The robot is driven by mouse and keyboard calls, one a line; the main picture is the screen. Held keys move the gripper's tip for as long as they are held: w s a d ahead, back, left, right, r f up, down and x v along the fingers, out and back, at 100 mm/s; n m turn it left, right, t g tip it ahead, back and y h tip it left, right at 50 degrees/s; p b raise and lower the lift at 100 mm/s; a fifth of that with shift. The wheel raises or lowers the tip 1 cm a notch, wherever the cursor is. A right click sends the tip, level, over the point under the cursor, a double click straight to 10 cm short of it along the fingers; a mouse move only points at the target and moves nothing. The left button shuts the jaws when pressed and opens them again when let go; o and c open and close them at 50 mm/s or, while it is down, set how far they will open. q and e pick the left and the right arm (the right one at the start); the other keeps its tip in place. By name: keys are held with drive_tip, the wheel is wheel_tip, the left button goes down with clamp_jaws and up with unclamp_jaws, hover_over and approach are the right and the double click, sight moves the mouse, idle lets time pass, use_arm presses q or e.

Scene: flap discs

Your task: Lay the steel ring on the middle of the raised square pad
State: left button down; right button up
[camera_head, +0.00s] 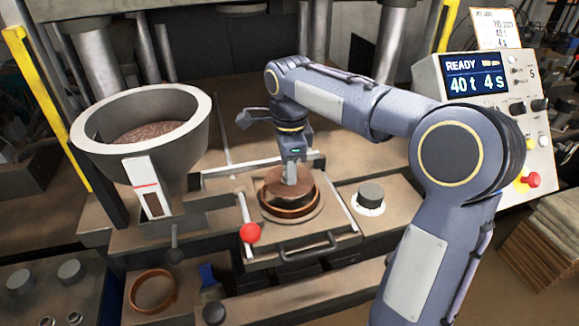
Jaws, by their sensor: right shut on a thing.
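My right arm reaches in from the right. Its gripper (290,178) points down, shut on the middle of a brown, grainy-topped round piece (288,196). That piece sits inside or just above a copper-coloured ring (292,211) on the square plate (285,246) of the press; I cannot tell which. A second copper-coloured ring (136,293) lies flat on a square, tan surface at the lower left. No ring is plainly steel in colour. I cannot tell for sure which surface is the raised square pad. My left gripper is not in view.
A grey hopper (198,150) with brown grains stands at the left. A red-knobbed lever (250,233) is left of the square plate, with a dark handle (307,247) in front. A dark knob (371,194) stands to the right. The control panel (505,120) reads READY.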

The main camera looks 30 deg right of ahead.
idle(0.3)
drive_tip(key=o, duration=1)
wheel_tip(320, 180, up, 8)
drive_tip(key=shift+f, duration=0.15)
drive_tip(key=s+a+f+n+t+y, duration=0.1)
drive_tip(key=s+a+f+n+t, duration=0.1)
drive_tip(key=s+f+n, duration=0.2)
drive_tip(key=s+a+f+n+t+y, duration=0.1)
drive_tip(key=s+a+f+n, duration=0.2)
drive_tip(key=s+n, duration=0.6)
drive_tip(key=s+a+f+n+t+y, duration=0.1)
drive_tip(key=s+a+f+n+t, duration=0.1)
drive_tip(key=s+f+n, duration=0.5)
drive_tip(key=shift+s+a+f+t+y, duration=0.1)
drive_tip(key=shift+s+t+y, duration=0.1)
drive_tip(key=shift+s, duration=0.35)
drive_tip(key=shift+s+a+t+y, duration=0.1)
drive_tip(key=shift+s+y, duration=0.1)
drive_tip(key=shift+s, duration=0.3)
